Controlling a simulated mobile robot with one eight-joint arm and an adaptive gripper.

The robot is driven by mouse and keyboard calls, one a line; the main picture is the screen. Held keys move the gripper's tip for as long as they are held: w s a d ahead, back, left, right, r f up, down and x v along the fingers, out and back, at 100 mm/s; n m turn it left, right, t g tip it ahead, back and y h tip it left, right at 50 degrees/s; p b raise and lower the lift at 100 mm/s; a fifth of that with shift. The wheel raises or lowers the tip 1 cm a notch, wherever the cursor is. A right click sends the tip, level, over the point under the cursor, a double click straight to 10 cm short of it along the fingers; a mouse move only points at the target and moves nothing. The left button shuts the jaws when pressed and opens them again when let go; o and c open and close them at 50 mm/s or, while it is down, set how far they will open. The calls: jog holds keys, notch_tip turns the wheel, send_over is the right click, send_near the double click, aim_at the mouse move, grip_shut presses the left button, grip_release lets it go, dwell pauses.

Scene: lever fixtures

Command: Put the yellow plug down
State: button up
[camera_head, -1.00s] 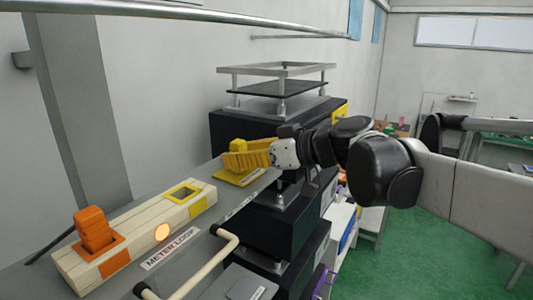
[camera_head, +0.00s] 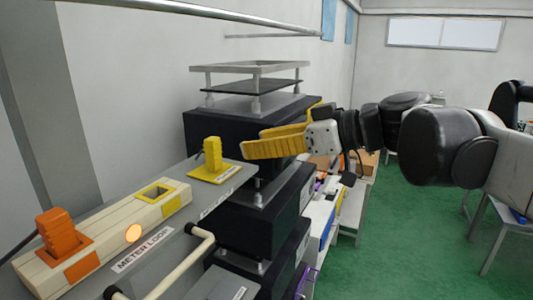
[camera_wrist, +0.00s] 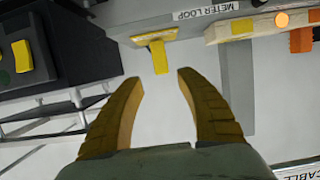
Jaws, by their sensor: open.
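The yellow plug (camera_head: 212,153) stands upright on a flat yellow plate (camera_head: 217,174) near the far right end of the grey bench top. My gripper (camera_head: 243,143) is open and empty, to the right of the plug and apart from it. In the wrist view the plug (camera_wrist: 159,56) shows beyond the gap between my two spread yellow fingers (camera_wrist: 160,80). Nothing lies between the fingers.
A cream block holds an orange plug (camera_head: 59,228) and an empty yellow-framed socket (camera_head: 155,191). A glowing orange lamp (camera_head: 134,233) and a pale handle rail (camera_head: 180,268) are nearby. Black stacked units (camera_head: 235,127) stand behind.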

jog(key=s+d+f+m+h, duration=0.4)
jog(key=s+d+f, duration=0.1)
jog(key=d+f, duration=0.3)
jog(key=s+d+f+m+t+h, duration=0.1)
jog(key=s+d+f+m+h, duration=0.4)
jog(key=d+f, duration=0.3)
jog(key=s+d+f+m+h, duration=0.4)
jog(key=s+d+f, duration=0.2)
jog(key=f, duration=0.7)
jog(key=shift+d, duration=1.1)
notch_tip(320, 180, down, 34)
jog(key=b, duration=3.4)
jog(key=shift+f, duration=0.15)
jog(key=shift+w, duration=0.1)
